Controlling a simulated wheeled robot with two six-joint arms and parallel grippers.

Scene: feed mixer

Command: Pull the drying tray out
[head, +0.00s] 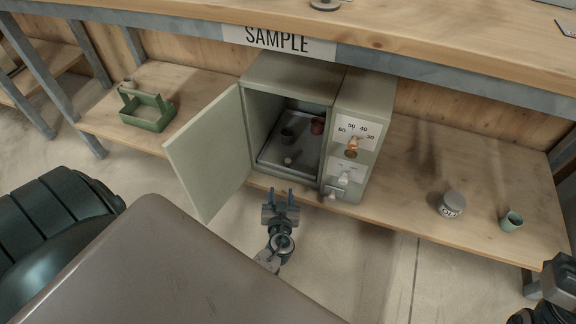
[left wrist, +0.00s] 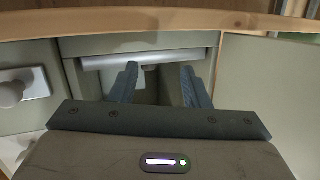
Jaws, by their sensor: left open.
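The drying tray (head: 306,164) is a dark, shallow tray inside the open green cabinet (head: 290,70). My left gripper (head: 280,193) is open and empty, just in front of and below the opening, fingers pointing at the tray's front. In the left wrist view a pale bar (left wrist: 150,60), seemingly the tray's front edge, lies just past the open fingers (left wrist: 160,75); contact cannot be told. My right gripper (head: 562,275) is partly in view at the lower right; its fingers are unclear.
The cabinet door (head: 212,155) stands open on the left. A dial panel with knobs (head: 344,177) is on the right. A green carrier (head: 147,110), a labelled jar (head: 451,204) and a green cup (head: 511,221) stand on the wooden shelf (head: 410,165). A tabletop overhangs above.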

